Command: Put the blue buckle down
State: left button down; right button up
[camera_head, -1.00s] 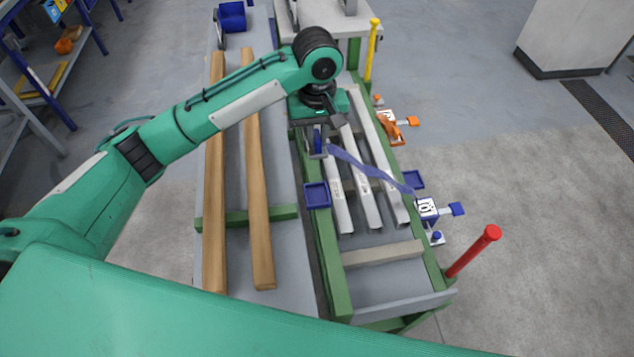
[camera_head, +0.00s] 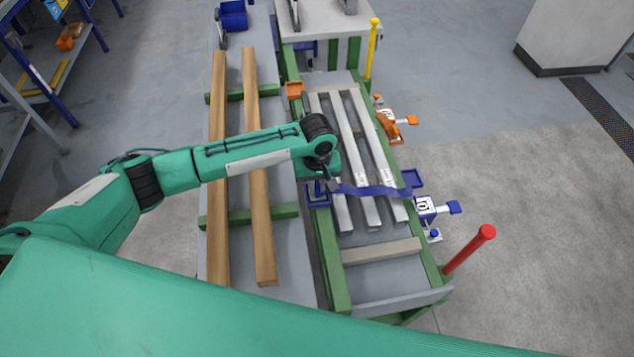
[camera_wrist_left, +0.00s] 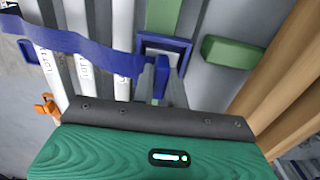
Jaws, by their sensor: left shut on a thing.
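The blue buckle (camera_wrist_left: 161,77) is at the end of a blue strap (camera_head: 375,190). My left gripper (camera_head: 326,186) is shut on the buckle, which is mostly hidden by the gripper in the head view. The buckle is over or just at the near edge of a square blue tray (camera_head: 318,201) on the table's left green rail; the tray also shows in the left wrist view (camera_wrist_left: 183,44). I cannot tell whether they touch. The strap runs across the white bars (camera_head: 361,190) to a white ratchet with a blue handle (camera_head: 427,208) on the right rail.
A second blue tray (camera_head: 412,178) is on the right rail. An orange tray (camera_head: 294,90) and an orange ratchet (camera_head: 389,124) are farther back. Wooden beams (camera_head: 262,220) lie to the left. A red post (camera_head: 470,249) and a yellow post (camera_head: 372,48) stand at the right side.

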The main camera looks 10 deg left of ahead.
aim_at(317, 185)
pick_arm(q)
jog(key=shift+f, duration=0.1)
pick_arm(e)
jog(key=shift+d+r, duration=0.1)
pick_arm(q)
jog(key=c, duration=1.4)
grip_release()
jog(key=shift+f, duration=0.1)
pick_arm(e)
jog(key=shift+d, duration=0.2)
